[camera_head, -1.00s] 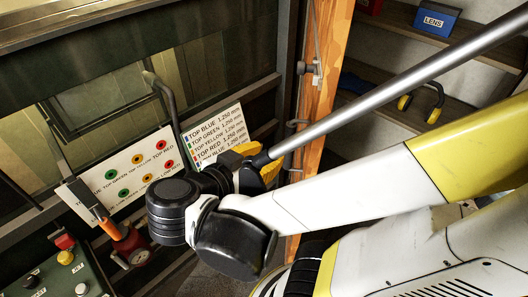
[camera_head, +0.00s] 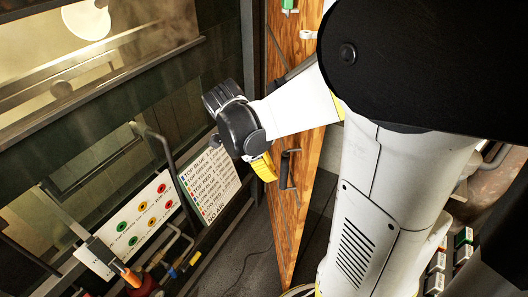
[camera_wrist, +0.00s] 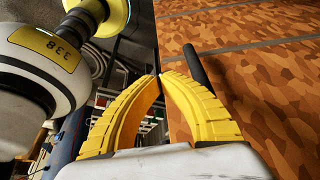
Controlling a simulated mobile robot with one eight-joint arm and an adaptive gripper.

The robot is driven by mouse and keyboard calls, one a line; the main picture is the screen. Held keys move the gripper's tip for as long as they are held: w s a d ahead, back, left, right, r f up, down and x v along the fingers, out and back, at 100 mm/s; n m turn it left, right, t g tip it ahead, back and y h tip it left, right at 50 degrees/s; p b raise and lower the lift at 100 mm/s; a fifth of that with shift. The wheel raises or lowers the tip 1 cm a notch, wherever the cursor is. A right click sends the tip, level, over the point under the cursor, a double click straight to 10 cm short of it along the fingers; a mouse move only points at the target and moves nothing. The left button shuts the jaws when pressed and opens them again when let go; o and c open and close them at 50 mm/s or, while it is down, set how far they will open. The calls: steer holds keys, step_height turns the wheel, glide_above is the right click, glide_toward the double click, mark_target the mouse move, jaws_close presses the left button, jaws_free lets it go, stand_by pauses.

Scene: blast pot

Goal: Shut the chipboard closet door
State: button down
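The chipboard closet door (camera_head: 284,225) stands upright and ajar in the middle of the head view, seen at a steep angle, with a dark handle (camera_head: 289,168) on its face. In the wrist view the mottled brown door (camera_wrist: 240,80) fills the right side, and a dark bar, likely the handle (camera_wrist: 194,64), shows behind the right finger. My yellow gripper (camera_head: 266,170) is beside the handle in the head view. In the wrist view my gripper (camera_wrist: 161,75) has its fingertips together with nothing visible between them. Whether a finger touches the door or handle is unclear.
A dark-framed window wall is at the left. Some bare floor (camera_head: 243,262) shows below the door.

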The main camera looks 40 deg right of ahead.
steer(key=s+d+f+b, duration=0.3)
steer(key=d+f, duration=0.3)
steer(key=f, duration=0.3)
steer(key=shift+s+d+f, duration=0.15)
steer(key=shift+s+d, duration=0.2)
steer(key=shift+d, duration=0.05)
steer(key=shift+s+d, duration=0.1)
steer(key=s+d+n, duration=0.1)
steer(key=s+d, duration=0.3)
steer(key=d, duration=0.9)
steer(key=s+d+n+b, duration=0.1)
steer(key=s+d, duration=0.3)
steer(key=d, duration=0.9)
steer(key=s+d+n+t+b, duration=0.1)
steer(key=s+d, duration=0.3)
steer(key=d, duration=1)
steer(key=shift+a, duration=0.1)
